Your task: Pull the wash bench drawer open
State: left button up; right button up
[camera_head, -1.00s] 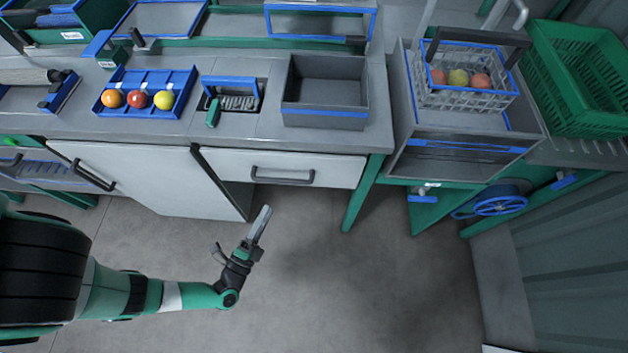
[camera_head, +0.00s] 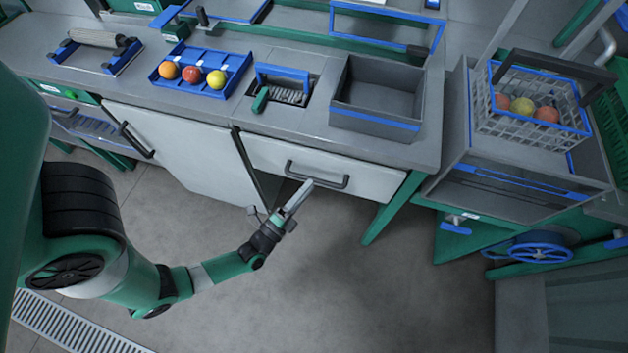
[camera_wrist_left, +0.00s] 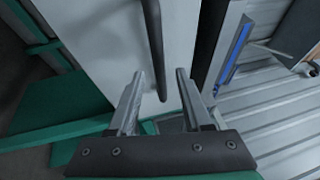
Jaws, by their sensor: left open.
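The wash bench drawer (camera_head: 375,179) has a pale grey front under the benchtop and looks shut. Its dark bar handle (camera_head: 325,180) runs across the front. My left gripper (camera_head: 307,185) is just in front of the handle, near its left half. In the left wrist view, the open fingers (camera_wrist_left: 160,78) point at the pale drawer front (camera_wrist_left: 105,40). The dark handle (camera_wrist_left: 155,45) runs between the fingertips in the picture, with its lower end in the gap. I cannot tell whether a finger touches it. My right gripper is not in view.
A cupboard door (camera_head: 172,150) with a dark handle is left of the drawer. A green leg (camera_head: 392,209) is right of the drawer. The floor in front is clear.

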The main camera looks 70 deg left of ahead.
aim_at(314, 179)
pick_arm(q)
jog(key=x, duration=0.4)
grip_shut()
dwell(1.4)
